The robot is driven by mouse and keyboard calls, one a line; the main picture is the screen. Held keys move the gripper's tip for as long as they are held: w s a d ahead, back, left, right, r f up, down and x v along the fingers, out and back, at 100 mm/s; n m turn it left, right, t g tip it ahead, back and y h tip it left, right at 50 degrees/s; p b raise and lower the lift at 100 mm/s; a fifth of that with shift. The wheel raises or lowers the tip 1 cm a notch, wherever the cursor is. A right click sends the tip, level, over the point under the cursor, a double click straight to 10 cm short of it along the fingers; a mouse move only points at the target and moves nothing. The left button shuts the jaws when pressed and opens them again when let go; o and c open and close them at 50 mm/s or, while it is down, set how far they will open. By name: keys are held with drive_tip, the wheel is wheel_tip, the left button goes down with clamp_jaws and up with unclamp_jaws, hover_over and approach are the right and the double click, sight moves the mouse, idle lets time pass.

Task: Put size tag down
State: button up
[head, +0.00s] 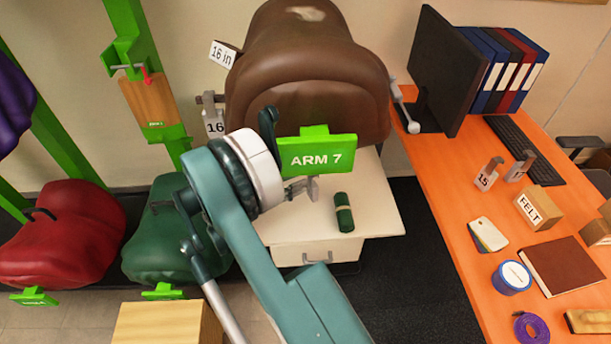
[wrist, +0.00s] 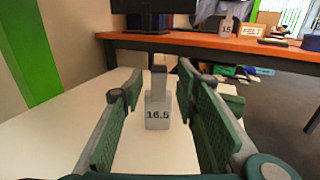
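A grey size tag marked 16.5 (wrist: 158,115) stands upright on the white cabinet top (wrist: 60,140) in the wrist view. My gripper (wrist: 158,82) is open, with one green-padded finger on each side of the tag. Gaps show between the tag and both fingers, so it looks unheld. In the head view my arm and the green ARM 7 sign (head: 316,159) hide most of the gripper; a small grey piece (head: 302,188) below the sign may be the tag or a fingertip. The cabinet top (head: 375,205) also shows there.
A dark green roll (head: 344,212) lies on the cabinet top. The orange desk (head: 455,200) at right holds a monitor (head: 440,70), a 15 tag (head: 487,175) and a FELT block (head: 536,207).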

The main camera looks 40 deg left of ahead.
drive_tip(key=shift+p+v, duration=0.4)
drive_tip(key=shift+v, duration=1.95)
drive_tip(key=shift+o, duration=0.5)
drive_tip(key=w+d+r+m+t+h, duration=0.1)
drive_tip(key=w+d+r+m+h, duration=0.1)
drive_tip(key=w+d+r, duration=0.6)
drive_tip(key=w+d+r+m+t+h, duration=0.1)
drive_tip(key=w+d+r, duration=0.1)
drive_tip(key=d+r, duration=0.75)
drive_tip(key=w+d+r+m+t+h, duration=0.15)
drive_tip(key=w+d+r, duration=0.35)
drive_tip(key=d, duration=0.7)
drive_tip(key=w+d+g+p, duration=0.1)
drive_tip(key=w+d+g, duration=0.1)
drive_tip(key=w+d, duration=0.9)
drive_tip(key=n+g+y+p, duration=0.2)
drive_tip(key=n+g+p, duration=0.1)
drive_tip(key=p, duration=0.1)
approach(494, 161)
drive_tip(key=x, duration=0.4)
drive_tip(key=shift+a+f+m, duration=0.1)
drive_tip(key=shift+f+m, duration=0.05)
drive_tip(key=shift+m, duration=0.1)
drive_tip(key=shift+b, duration=0.3)
